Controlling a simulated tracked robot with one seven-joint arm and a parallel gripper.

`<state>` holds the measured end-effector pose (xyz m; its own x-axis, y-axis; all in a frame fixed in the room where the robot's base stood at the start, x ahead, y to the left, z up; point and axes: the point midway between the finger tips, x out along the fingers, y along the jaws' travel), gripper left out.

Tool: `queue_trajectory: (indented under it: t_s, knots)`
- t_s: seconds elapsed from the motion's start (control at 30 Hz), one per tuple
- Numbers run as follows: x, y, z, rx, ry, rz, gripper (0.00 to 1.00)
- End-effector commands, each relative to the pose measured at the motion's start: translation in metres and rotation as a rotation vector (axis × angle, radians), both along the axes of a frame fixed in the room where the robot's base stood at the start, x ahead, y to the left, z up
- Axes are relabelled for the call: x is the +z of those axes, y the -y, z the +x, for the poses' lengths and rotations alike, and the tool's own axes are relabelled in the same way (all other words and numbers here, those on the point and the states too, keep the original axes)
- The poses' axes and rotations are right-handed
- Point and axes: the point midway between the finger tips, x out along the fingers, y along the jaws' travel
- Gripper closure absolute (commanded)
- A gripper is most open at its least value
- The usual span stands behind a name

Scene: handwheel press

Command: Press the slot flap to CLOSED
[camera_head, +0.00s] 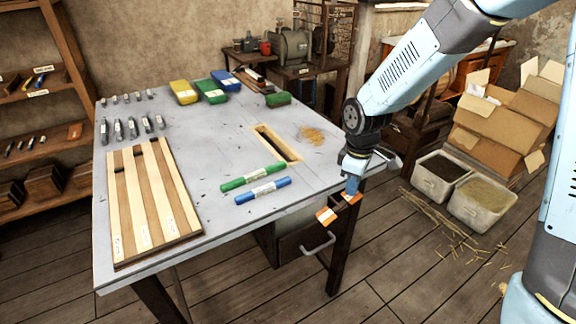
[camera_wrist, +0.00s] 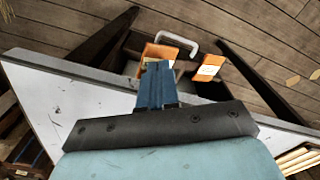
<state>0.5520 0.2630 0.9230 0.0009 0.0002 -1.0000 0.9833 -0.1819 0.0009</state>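The slot (camera_head: 278,143) is a long narrow opening with a pale wooden rim, set in the grey table top right of its middle. Its inside looks dark, and I cannot clearly make out a flap or any CLOSED mark. My gripper (camera_head: 338,206) hangs off the table's right edge, in front of and apart from the slot. The slot does not show there.
A green bar (camera_head: 252,176) and a blue bar (camera_head: 263,190) lie in front of the slot. A slatted wooden board (camera_head: 130,207) lies at left. A drawer handle (camera_head: 318,245) is below the gripper. Bins (camera_head: 440,178) stand on the floor at right. The table top around the slot is mostly clear.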

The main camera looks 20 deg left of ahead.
Motion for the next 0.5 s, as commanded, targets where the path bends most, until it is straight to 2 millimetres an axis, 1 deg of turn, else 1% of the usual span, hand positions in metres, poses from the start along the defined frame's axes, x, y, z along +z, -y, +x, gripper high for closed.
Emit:
queue_trajectory:
  t_s: [0.5]
  knots:
    - [-0.017, 0.000, -0.001, 0.000, -0.003, -0.001, 1.00]
